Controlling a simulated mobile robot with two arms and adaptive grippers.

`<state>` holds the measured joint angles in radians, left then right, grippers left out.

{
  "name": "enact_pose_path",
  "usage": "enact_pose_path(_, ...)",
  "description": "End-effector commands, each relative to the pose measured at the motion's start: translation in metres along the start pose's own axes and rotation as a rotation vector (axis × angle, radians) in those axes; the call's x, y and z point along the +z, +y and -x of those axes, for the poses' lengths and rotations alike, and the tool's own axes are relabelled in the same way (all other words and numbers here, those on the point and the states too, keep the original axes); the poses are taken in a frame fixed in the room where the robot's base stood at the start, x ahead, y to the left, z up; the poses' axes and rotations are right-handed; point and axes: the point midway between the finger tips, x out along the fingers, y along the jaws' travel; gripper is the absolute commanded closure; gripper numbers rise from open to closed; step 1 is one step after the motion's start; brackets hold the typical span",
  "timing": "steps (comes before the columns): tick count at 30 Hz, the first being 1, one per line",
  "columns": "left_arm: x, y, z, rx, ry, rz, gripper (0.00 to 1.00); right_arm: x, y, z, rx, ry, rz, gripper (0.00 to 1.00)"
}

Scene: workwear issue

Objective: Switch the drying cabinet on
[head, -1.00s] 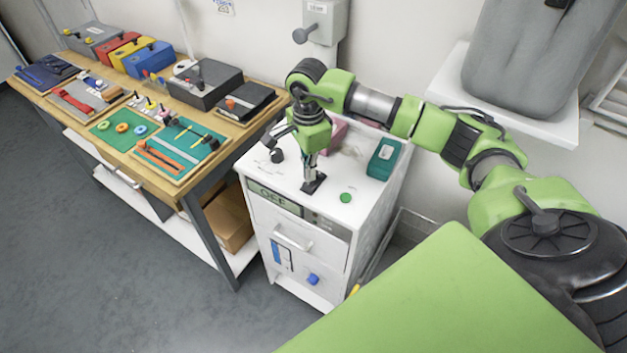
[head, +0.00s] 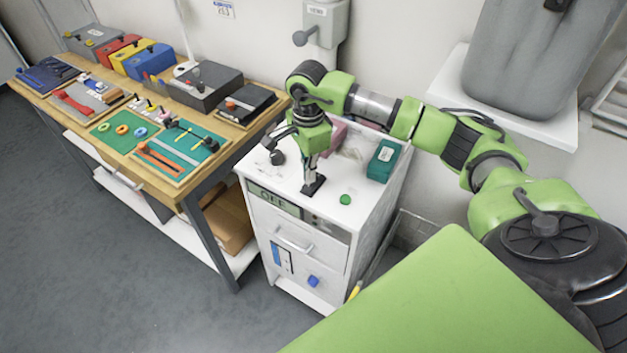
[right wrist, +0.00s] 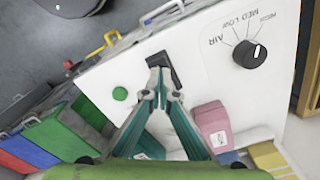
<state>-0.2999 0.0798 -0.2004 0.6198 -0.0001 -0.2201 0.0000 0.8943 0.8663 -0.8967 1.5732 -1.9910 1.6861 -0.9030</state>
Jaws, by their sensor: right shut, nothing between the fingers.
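The white drying cabinet (head: 362,208) stands in the middle of the head view. Its front display (head: 273,201) appears to read OFF. A black switch (head: 316,187) sits on its top; in the right wrist view the switch (right wrist: 166,64) is partly hidden by my fingertips. My right gripper (head: 310,177) points down at the switch, shut and empty, its tips (right wrist: 158,78) at or just above it; I cannot tell if they touch. A round green button (right wrist: 120,93) lies beside the switch. A black dial (right wrist: 250,54) with AIR, LOW and MED marks is also on top. My left gripper is out of view.
A teal box (head: 384,158) and a pink item (right wrist: 212,125) stand at the back of the cabinet top. A wooden workbench (head: 226,145) with tools and coloured boxes is on the left. A grey lever box (head: 326,24) hangs on the wall behind.

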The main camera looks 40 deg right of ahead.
Motion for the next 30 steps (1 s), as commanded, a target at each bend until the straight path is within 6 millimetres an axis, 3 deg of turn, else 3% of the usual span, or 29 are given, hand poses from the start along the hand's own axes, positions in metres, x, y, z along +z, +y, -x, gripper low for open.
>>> enact_pose_path(30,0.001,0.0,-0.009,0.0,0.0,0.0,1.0,0.0,0.0,-0.011,0.0,0.0,0.0,1.0)
